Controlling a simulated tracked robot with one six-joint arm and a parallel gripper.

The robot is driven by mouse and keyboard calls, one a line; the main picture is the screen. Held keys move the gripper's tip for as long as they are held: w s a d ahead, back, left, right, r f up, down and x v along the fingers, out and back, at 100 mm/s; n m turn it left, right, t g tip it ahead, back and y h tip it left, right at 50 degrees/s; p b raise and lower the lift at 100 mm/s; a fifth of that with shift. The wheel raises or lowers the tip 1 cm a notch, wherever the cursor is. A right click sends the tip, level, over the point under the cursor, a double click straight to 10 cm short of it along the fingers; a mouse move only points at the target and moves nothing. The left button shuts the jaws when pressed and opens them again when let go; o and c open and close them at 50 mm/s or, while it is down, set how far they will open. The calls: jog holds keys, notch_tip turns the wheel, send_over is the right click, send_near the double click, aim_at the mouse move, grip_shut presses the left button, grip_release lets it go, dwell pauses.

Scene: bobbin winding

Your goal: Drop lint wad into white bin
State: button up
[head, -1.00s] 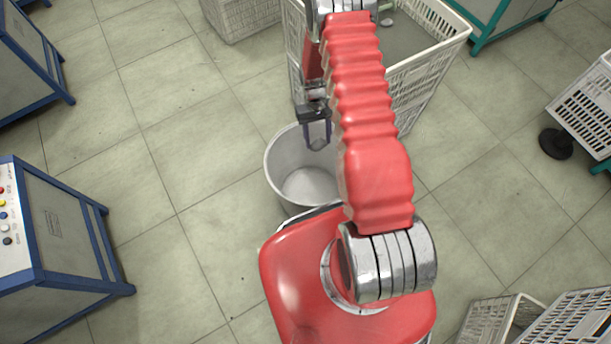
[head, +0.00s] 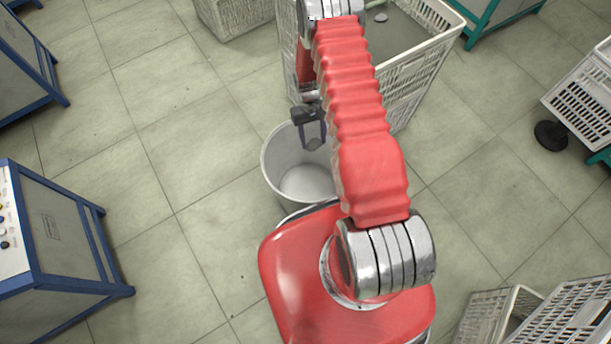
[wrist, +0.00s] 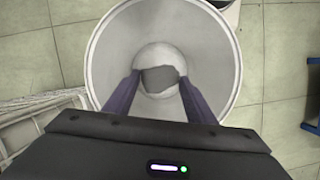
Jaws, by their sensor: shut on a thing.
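The white bin (head: 275,165) stands on the floor just in front of my base, open at the top. It also shows in the wrist view (wrist: 105,50), its round mouth directly below my gripper. My gripper (head: 314,143) is over the bin's mouth, pointing down. Its two dark purple fingers are shut on the grey lint wad (wrist: 160,78), which sits between the fingertips. In the head view the lint wad (head: 313,144) is a small grey lump. The bin's floor looks empty where it shows; my arm hides part of the rim on the right.
A large white plastic crate (head: 425,62) stands close behind the bin, partly behind my arm. Blue-framed machines stand at the left (head: 65,240). More white crates stand at the lower right (head: 490,315). The tiled floor left of the bin is clear.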

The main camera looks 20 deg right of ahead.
jog(key=shift+f, duration=1.45)
jog(key=o, duration=1.1)
jog(key=v, duration=1.3)
jog(key=shift+w+r, duration=0.15)
jog(key=shift+r, duration=0.2)
